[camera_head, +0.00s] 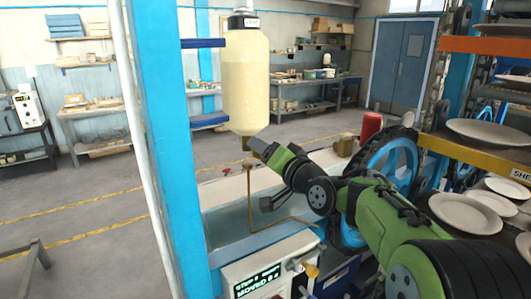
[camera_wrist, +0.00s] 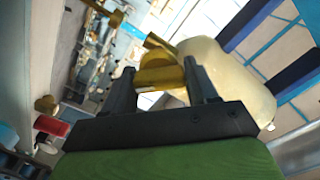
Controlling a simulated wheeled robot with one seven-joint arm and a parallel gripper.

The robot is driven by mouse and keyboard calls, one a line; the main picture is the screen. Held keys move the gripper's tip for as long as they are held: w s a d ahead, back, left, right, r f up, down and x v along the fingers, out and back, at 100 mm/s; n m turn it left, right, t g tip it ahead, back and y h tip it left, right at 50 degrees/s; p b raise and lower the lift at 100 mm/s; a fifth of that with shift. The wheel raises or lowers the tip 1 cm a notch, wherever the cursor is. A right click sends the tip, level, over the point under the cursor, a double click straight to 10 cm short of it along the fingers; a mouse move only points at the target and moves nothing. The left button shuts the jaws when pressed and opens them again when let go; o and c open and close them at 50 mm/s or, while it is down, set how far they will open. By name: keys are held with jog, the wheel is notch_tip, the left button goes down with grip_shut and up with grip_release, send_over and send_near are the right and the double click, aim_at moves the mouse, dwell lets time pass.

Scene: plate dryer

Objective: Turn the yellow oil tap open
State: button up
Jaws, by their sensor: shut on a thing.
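A large cream-coloured oil bottle (camera_head: 246,85) hangs upright beside the blue post in the head view. A small brass-yellow tap (camera_head: 246,143) sits under its neck, partly hidden by my gripper (camera_head: 259,148). In the wrist view the yellow tap (camera_wrist: 160,72) lies between the two dark fingers of my gripper (camera_wrist: 155,80), in front of the bottle (camera_wrist: 232,78). The fingers are shut on the tap. Its handle's exact angle is hard to tell.
A blue post (camera_head: 168,150) stands close left of the bottle. A thin brass pipe (camera_head: 249,200) runs below the tap. A blue wheel (camera_head: 393,160) and a rack of plates (camera_head: 490,131) stand right. A control box (camera_head: 262,280) with a display is in front.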

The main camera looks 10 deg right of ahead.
jog(key=m+p, duration=0.1)
jog(key=m, duration=0.3)
jog(key=shift+f+m, duration=0.1)
jog(key=shift+m, duration=0.2)
jog(key=m+p, duration=0.1)
jog(key=m, duration=0.3)
jog(key=shift+f, duration=0.1)
jog(key=shift+m, duration=0.3)
jog(key=o, duration=1)
jog(key=shift+d, duration=0.1)
jog(key=b+v, duration=0.3)
jog(key=v, duration=1.2)
jog(key=shift+s+d+b, duration=0.15)
jog(key=shift+s+b, duration=0.2)
jog(key=shift+b, duration=0.05)
